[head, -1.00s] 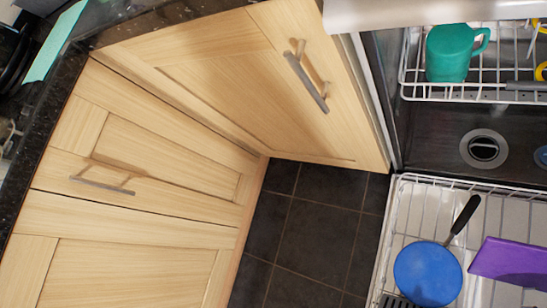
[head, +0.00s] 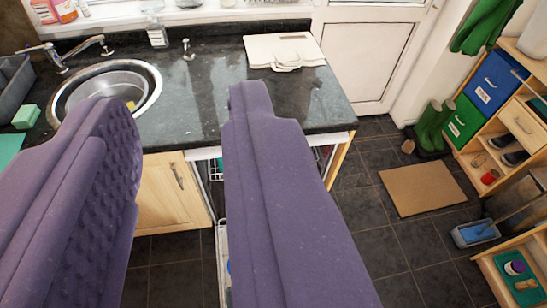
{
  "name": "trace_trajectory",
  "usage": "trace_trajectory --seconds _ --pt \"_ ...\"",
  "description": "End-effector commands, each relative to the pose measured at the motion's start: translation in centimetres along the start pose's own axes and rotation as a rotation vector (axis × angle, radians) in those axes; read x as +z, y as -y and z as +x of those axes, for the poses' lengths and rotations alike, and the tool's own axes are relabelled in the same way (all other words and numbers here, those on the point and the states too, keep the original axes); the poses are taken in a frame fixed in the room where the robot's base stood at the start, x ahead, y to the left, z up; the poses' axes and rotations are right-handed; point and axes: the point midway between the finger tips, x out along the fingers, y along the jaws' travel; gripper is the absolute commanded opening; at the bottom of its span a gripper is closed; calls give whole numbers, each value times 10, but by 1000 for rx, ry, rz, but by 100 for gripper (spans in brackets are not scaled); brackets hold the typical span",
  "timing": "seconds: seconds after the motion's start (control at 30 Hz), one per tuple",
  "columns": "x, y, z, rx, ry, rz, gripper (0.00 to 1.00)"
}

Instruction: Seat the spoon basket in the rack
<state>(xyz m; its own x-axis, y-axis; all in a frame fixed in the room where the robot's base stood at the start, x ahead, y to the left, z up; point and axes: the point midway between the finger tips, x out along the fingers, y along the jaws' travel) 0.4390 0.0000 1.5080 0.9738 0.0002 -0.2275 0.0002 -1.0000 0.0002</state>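My gripper (head: 181,100) fills the lower left and middle with two broad purple fingers. They are spread wide apart, with nothing between them. Beyond them, under the dark worktop, is the open dishwasher bay. A bit of its white wire upper rack (head: 216,170) shows left of the right finger. A strip of the pulled-out lower rack (head: 222,255) shows below it. Most of both racks is hidden behind the right finger. I cannot make out the spoon basket in this view.
A steel sink (head: 108,88) is set in the dark worktop (head: 215,85). White boards (head: 285,48) lie on its right part. Floor is open around a brown mat (head: 422,188). A shelf unit (head: 500,100), green boots (head: 434,125) and a blue dustpan (head: 475,233) stand right.

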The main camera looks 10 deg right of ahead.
Motion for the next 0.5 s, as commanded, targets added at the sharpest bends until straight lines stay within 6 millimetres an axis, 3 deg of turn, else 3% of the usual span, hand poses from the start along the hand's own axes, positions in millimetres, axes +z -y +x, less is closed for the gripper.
trace_trajectory --seconds 0.13,0.2,0.43,0.5 --pt "0 0 0 0 0 0 32" --pt "0 0 0 0 0 0 41" --pt "0 0 2 0 1 0 41" --pt "3 0 11 0 10 -1 41"
